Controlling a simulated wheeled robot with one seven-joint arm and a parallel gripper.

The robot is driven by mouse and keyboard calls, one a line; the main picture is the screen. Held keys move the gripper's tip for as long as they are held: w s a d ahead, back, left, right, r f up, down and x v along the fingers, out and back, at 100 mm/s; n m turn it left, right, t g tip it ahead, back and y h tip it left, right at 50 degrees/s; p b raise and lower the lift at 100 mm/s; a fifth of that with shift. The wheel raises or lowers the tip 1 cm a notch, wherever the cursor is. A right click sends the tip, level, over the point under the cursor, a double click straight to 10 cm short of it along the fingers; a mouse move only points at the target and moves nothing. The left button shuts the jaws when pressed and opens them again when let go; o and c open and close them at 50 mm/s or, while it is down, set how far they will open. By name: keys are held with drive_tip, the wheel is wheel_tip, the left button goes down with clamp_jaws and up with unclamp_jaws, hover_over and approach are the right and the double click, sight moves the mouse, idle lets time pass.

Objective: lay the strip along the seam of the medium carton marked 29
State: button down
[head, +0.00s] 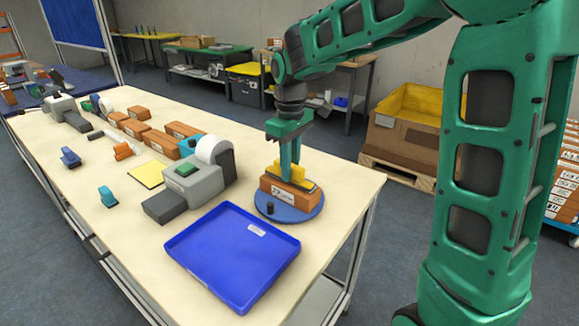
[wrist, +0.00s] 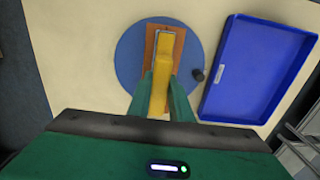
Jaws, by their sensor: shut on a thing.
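A brown carton (head: 281,200) with a white label lies on a round blue turntable (head: 295,214) near the table's right end; the number on it is too small to read. My gripper (head: 290,164) is above it, shut on a yellow tool (head: 297,173). In the wrist view, the yellow tool (wrist: 160,87) lies between the two green fingers, lengthwise over the carton (wrist: 150,50). The tool's grey far end is over the carton top; I cannot tell whether it touches. No strip can be made out on the carton.
An empty blue tray (head: 235,254) lies in front of the turntable, with a small black knob (head: 270,208) at the turntable's edge. A grey label machine (head: 190,185) with a white roll stands to the left. Several brown cartons (head: 160,142) lie farther back.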

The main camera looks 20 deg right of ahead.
drive_tip(key=shift+f, duration=0.5)
idle(1.1)
drive_tip(key=shift+r, duration=0.1)
drive_tip(key=shift+r, duration=3.45)
